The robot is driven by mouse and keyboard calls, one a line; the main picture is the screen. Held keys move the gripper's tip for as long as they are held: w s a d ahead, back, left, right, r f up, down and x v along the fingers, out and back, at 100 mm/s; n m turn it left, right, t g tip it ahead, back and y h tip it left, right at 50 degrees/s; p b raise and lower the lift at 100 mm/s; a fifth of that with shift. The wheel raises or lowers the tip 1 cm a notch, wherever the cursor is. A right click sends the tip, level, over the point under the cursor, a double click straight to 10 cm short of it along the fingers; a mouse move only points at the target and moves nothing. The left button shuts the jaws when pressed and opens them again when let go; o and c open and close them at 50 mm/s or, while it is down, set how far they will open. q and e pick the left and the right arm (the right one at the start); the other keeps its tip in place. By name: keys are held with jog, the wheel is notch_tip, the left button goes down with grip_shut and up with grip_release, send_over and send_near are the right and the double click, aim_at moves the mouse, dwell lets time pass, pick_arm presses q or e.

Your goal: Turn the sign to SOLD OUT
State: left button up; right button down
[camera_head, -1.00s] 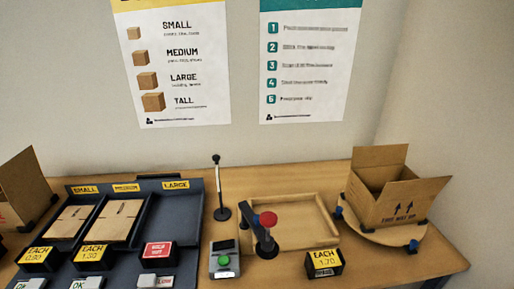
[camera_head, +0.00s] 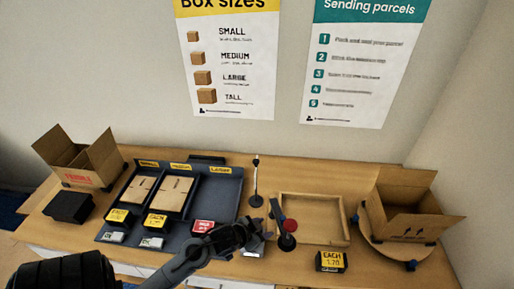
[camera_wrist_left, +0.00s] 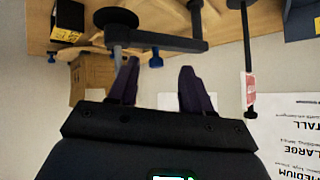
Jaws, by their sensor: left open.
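A black price block with a yellow face (camera_head: 331,261) reading EACH 1.70 stands alone at the front right of the bench; a yellow-faced block also shows at the top left of the left wrist view (camera_wrist_left: 67,36). A red-faced block (camera_head: 203,226), its text too small to read now, stands before the LARGE bay. Yellow-faced blocks (camera_head: 118,216) and (camera_head: 156,221) front the SMALL and MEDIUM bays. My left gripper (camera_head: 258,238) is over the bench front between the red block and the lone yellow one; its fingers (camera_wrist_left: 157,68) are open and empty. My right gripper is out of view.
A dark tray (camera_head: 222,190) holds flat cartons in two bays; its LARGE bay is empty. Open cartons (camera_head: 405,218) and (camera_head: 78,160) stand at either side.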

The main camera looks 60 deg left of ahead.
pick_arm(q)
jog(key=w+a+r+n+t, duration=0.1)
jog(key=w+a+r+t, duration=0.15)
jog(key=a, duration=0.75)
jog(key=n+t, duration=0.2)
jog(key=t, duration=0.3)
send_near(256, 161)
jog(key=shift+y, duration=0.3)
jog(key=w, duration=0.3)
jog(key=w+p, duration=0.1)
jog(key=w, duration=0.2)
jog(key=w+a, duration=0.1)
jog(key=w, duration=0.2)
jog(key=shift+a+f, duration=0.1)
jog(key=shift+f, duration=0.05)
jog(key=shift+w+a+m, duration=0.1)
jog(key=shift+w+m, duration=0.2)
jog(key=shift+w, duration=0.25)
jog(key=c, duration=0.9)
jog(key=shift+p, duration=0.3)
jog(key=shift+y, duration=0.3)
